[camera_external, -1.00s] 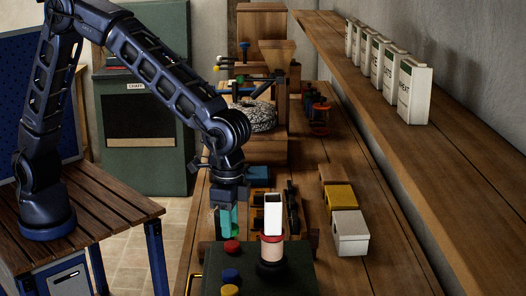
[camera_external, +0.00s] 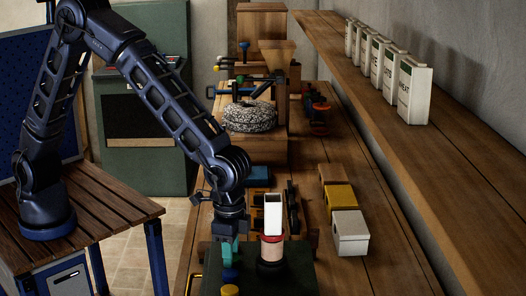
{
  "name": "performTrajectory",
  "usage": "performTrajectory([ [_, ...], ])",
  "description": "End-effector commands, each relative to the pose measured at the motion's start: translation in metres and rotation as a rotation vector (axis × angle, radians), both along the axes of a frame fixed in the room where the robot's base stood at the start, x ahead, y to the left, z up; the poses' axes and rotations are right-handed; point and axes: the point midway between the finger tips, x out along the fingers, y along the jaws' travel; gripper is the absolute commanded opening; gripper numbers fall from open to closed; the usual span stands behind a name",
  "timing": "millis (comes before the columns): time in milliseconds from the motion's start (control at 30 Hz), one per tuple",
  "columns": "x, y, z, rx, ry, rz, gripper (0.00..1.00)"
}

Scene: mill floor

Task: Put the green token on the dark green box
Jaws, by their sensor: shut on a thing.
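The dark green box (camera_external: 298,268) stands at the near end of the bench, at the bottom of the view. My gripper (camera_external: 230,258) points down over the left part of its top. It is shut on the green token, which is small and hard to separate from the teal fingers. I cannot tell whether the token touches the box. A blue token (camera_external: 230,275) and a yellow token (camera_external: 230,290) are on the box's left side, just in front of the gripper. The red token's place is covered by the gripper.
A dark round piece with a red ring (camera_external: 271,239) and a white rectangular tube (camera_external: 273,212) stands on the box, right of the gripper. A white box (camera_external: 350,233) and yellow box (camera_external: 341,198) lie further right.

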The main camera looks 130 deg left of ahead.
Motion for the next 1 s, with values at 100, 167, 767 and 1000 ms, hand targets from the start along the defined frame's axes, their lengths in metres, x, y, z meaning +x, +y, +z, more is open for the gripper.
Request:
performTrajectory([
  [100, 0.0, 0.0, -0.003, 0.0, 0.001, 0.0, 0.11],
  [167, 0.0, 0.0, -0.003, 0.0, 0.0, 0.0, 0.4],
  [767, 0.0, 0.0, 0.031, 0.001, -0.002, 0.0, 0.41],
  [1000, 0.0, 0.0, 0.079, 0.001, -0.003, 0.0, 0.41],
])
